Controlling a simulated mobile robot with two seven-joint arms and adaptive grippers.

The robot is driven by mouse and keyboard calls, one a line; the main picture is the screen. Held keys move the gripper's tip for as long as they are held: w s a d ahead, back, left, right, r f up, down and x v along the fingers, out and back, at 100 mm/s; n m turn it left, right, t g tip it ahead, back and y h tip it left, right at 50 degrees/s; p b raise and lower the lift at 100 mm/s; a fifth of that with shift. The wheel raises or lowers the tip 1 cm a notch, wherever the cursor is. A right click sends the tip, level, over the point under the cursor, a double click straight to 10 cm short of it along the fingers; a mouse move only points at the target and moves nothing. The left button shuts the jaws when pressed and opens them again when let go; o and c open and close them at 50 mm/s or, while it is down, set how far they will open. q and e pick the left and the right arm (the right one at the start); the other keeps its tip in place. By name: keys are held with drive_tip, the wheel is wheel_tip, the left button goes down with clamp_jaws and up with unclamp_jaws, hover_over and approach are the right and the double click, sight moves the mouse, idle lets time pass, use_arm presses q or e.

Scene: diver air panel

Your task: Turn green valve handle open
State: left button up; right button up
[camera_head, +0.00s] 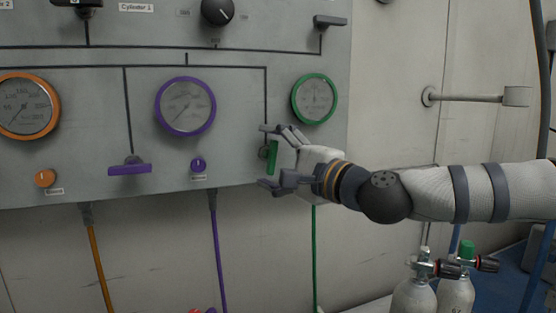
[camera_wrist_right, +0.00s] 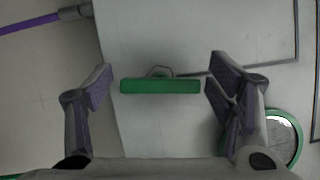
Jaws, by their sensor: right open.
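The green valve handle (camera_head: 272,157) is a flat bar on the grey panel, below the green-rimmed gauge (camera_head: 314,99). It stands roughly upright in the head view. My right gripper (camera_head: 268,156) is open in front of it, with one finger above the handle and one below. In the right wrist view the green handle (camera_wrist_right: 160,87) lies level between the open fingers of the right gripper (camera_wrist_right: 160,82), with a gap on both sides. My left gripper is not in view.
A purple handle (camera_head: 130,169), a purple gauge (camera_head: 186,106), a purple knob (camera_head: 198,165) and an orange gauge (camera_head: 27,105) sit left on the panel. Hoses hang below its edge. A wall arm (camera_head: 470,98) juts out right of it. Cylinders (camera_head: 414,296) stand at lower right.

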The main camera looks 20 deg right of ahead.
drive_tip(key=v, duration=1.1)
drive_tip(key=shift+s+d, duration=0.15)
drive_tip(key=shift+s, duration=0.2)
